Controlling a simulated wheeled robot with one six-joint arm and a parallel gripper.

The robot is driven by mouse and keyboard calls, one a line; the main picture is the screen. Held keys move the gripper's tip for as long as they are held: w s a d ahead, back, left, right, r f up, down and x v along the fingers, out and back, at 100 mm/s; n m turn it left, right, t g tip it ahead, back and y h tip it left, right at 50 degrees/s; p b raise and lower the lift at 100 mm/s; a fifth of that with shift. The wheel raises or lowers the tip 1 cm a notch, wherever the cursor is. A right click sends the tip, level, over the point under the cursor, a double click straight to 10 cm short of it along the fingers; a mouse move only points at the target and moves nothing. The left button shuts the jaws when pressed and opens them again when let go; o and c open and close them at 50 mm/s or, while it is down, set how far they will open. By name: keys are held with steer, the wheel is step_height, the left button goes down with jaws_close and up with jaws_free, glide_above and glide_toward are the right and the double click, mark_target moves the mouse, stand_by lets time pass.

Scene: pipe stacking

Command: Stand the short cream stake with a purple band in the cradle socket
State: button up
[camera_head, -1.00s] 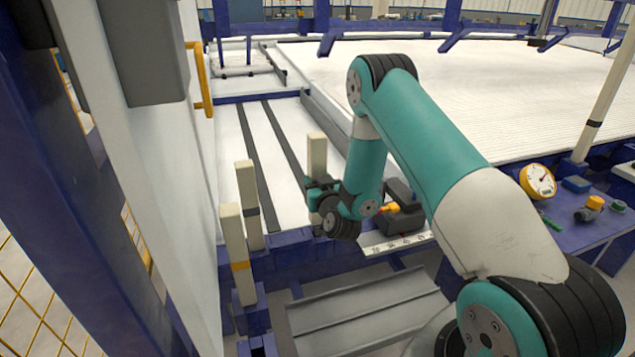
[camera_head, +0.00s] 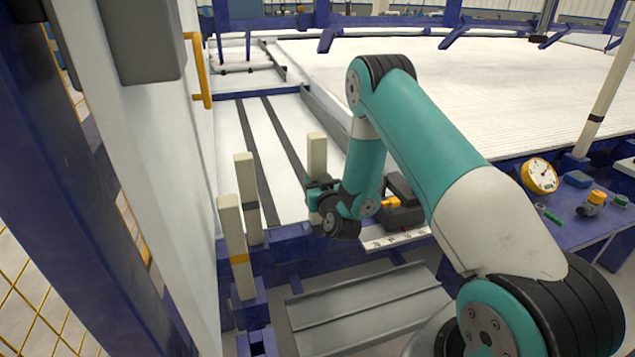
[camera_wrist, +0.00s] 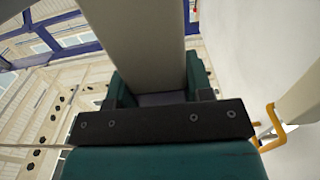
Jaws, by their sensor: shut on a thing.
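A cream stake (camera_head: 317,154) stands upright in my gripper (camera_head: 318,190), which is shut on it. In the wrist view the cream stake (camera_wrist: 145,40) runs up between the fingers (camera_wrist: 160,95), and a dull purple patch shows on it at the grip. An empty-looking blue socket (camera_head: 257,342) is at the bottom, left of the grey ramp. Just behind it a cream stake with a yellow band (camera_head: 232,225) stands in a blue socket (camera_head: 243,292). A cream stake with a dark band (camera_head: 245,180) stands further back.
A white wall with a yellow handle (camera_head: 202,72) closes off the left side. A grey ramped plate (camera_head: 365,305) lies below my gripper. A blue bench at the right carries a yellow gauge (camera_head: 540,175) and small parts.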

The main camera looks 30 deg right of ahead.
steer(key=shift+f+b, duration=0.7)
steer(key=shift+f, duration=0.35)
steer(key=o, duration=1.2)
